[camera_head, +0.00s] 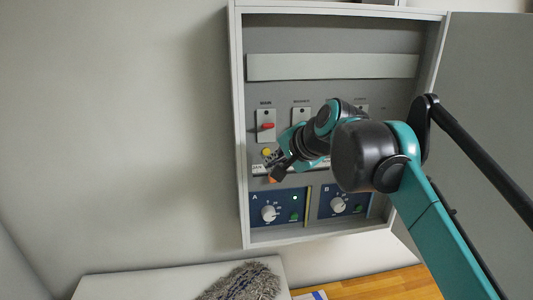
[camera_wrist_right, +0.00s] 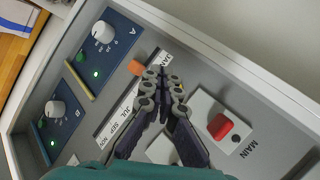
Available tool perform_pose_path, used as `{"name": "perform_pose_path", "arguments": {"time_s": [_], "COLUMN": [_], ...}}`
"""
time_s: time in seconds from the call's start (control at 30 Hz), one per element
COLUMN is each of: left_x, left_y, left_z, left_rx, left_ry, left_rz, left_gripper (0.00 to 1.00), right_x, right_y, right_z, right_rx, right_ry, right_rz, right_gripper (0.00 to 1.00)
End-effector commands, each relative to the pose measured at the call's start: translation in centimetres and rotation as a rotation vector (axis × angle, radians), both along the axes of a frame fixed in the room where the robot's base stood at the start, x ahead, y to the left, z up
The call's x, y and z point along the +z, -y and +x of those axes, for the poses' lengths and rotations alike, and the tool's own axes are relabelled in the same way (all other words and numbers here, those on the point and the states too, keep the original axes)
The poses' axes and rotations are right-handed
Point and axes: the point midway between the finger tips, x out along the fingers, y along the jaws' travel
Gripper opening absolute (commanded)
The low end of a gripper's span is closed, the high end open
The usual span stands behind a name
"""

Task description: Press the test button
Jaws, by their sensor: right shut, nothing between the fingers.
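A small round yellow button (camera_head: 267,152) sits on the grey panel below the main switch in the head view; I cannot read a test label on it. In the right wrist view it is mostly hidden behind my fingers. My right gripper (camera_head: 274,176) is shut and empty, in front of the panel just below and right of the yellow button. In the wrist view its closed fingertips (camera_wrist_right: 160,70) are near the month strip (camera_wrist_right: 118,112) and an orange marker (camera_wrist_right: 136,67). I cannot tell whether they touch the panel. My left gripper is not in view.
The main switch has a red lever (camera_head: 267,126). Blue modules A (camera_head: 257,198) and B (camera_head: 327,203) with white knobs and green lights lie below. The grey cabinet rim (camera_head: 239,130) surrounds the panel; its door (camera_head: 490,90) stands open at right. A grey mop-like textile (camera_head: 247,283) lies below.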

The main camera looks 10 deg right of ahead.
Motion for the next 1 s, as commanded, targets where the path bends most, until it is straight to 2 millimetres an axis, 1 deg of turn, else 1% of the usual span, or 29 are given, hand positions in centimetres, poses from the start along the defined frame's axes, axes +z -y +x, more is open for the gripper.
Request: {"name": "perform_pose_path", "arguments": {"time_s": [0.03,0.1,0.3,0.43,1.0], "left_x": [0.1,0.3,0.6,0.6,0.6], "left_y": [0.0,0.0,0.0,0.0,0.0], "left_z": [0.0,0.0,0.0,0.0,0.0], "left_rx": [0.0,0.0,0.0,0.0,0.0], "left_ry": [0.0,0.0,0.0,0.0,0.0], "left_rz": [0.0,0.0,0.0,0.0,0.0], "left_gripper": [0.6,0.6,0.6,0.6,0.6], "right_x": [0.0,0.1,0.1,0.0,0.0], "right_y": [0.0,0.0,0.0,0.0,0.0], "right_z": [0.7,1.5,2.8,3.1,3.1], "right_rx": [0.0,0.0,0.0,0.0,0.0], "right_ry": [0.0,0.0,0.0,0.0,0.0], "right_rz": [0.0,0.0,0.0,0.0,0.0], "right_gripper": [0.0,0.0,0.0,0.0,0.0]}}
